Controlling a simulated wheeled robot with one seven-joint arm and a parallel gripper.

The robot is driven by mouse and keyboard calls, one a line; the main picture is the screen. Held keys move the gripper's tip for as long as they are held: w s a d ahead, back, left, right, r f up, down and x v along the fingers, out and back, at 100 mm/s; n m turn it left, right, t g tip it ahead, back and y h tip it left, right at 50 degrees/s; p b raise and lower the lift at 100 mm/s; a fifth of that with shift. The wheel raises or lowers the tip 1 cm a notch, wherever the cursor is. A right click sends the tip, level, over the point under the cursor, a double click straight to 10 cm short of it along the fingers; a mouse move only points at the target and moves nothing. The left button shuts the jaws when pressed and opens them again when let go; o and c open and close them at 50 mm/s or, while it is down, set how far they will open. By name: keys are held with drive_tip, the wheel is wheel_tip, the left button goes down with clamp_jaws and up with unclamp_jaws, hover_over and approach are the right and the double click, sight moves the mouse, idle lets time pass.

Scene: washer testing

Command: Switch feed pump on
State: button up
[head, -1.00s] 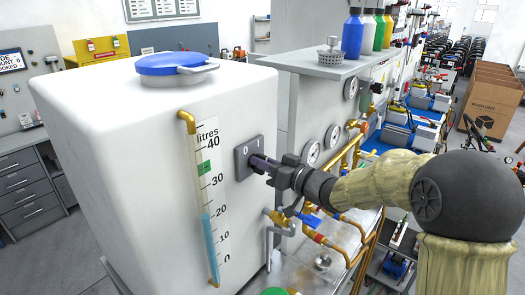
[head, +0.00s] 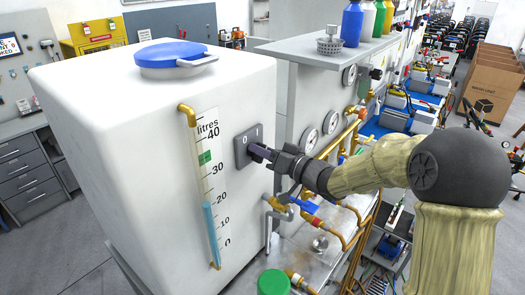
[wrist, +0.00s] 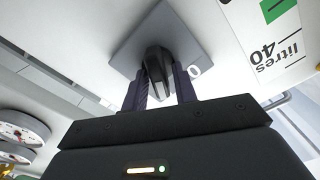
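The feed pump switch is a grey square plate (head: 240,152) with a "0" above its knob, on the side of the white tank (head: 90,130). It also shows in the wrist view as a grey plate (wrist: 187,38) with a black rotary knob (wrist: 158,62). My gripper (head: 257,151) is at the switch. In the wrist view its two dark fingers (wrist: 160,80) lie on either side of the knob and appear to touch it. The knob is largely hidden by my fingers in the head view, so its exact angle is hard to tell there.
A level gauge (head: 208,190) marked in litres runs beside the switch. Brass pipes and a blue-handled valve (head: 306,206) lie below my arm. A grey shelf (head: 310,50) with bottles is above. A green lid (head: 273,283) stands at the bottom.

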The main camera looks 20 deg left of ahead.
drive_tip(key=shift+o, duration=0.5)
drive_tip(key=shift+s+d+f, duration=0.1)
drive_tip(key=shift+d, duration=0.1)
drive_tip(key=b+v, duration=0.6)
drive_tip(key=v, duration=1.1)
